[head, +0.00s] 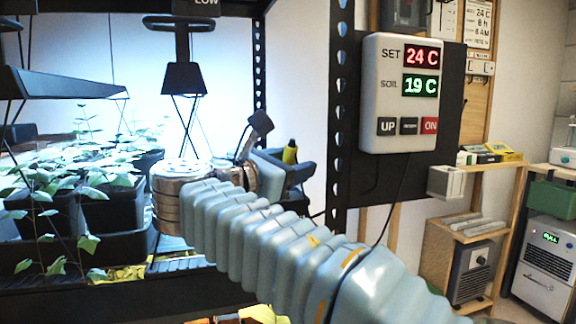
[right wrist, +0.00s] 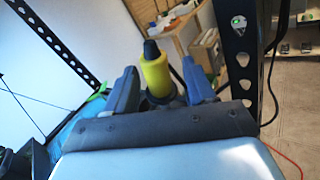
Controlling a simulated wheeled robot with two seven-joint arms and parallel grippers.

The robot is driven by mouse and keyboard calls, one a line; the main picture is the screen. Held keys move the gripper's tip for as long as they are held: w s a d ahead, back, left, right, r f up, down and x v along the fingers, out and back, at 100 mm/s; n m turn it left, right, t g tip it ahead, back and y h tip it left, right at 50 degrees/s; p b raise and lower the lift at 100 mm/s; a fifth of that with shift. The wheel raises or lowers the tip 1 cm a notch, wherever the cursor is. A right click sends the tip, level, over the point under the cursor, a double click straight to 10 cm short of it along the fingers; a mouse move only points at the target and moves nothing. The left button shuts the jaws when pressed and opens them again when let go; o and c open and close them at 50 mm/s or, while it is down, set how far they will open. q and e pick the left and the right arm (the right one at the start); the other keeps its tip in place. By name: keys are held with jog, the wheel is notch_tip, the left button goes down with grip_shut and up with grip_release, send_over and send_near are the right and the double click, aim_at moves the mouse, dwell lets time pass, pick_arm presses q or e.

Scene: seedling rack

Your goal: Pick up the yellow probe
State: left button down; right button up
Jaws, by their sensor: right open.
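The yellow probe (right wrist: 156,76) has a dark tip and stands between the two blue-grey fingers of my right gripper (right wrist: 160,68) in the right wrist view. In the head view only a small yellow and black part of the probe (head: 290,152) shows by my right gripper (head: 284,170), and my own wrist and arm hide the rest. The fingers are open, one on each side of the probe. A gap shows beside the probe on the right; I cannot tell if the left finger touches it. My left gripper is not in view.
Dark trays of seedlings (head: 110,208) stand on the black rack shelf at left. A black perforated post (head: 338,110) rises just right of my gripper. A control box (head: 400,95) reading 24 C and 19 C hangs on it, with a cable below.

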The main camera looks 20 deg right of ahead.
jog(key=shift+x, duration=0.8)
grip_shut()
jog(key=shift+r, duration=0.1)
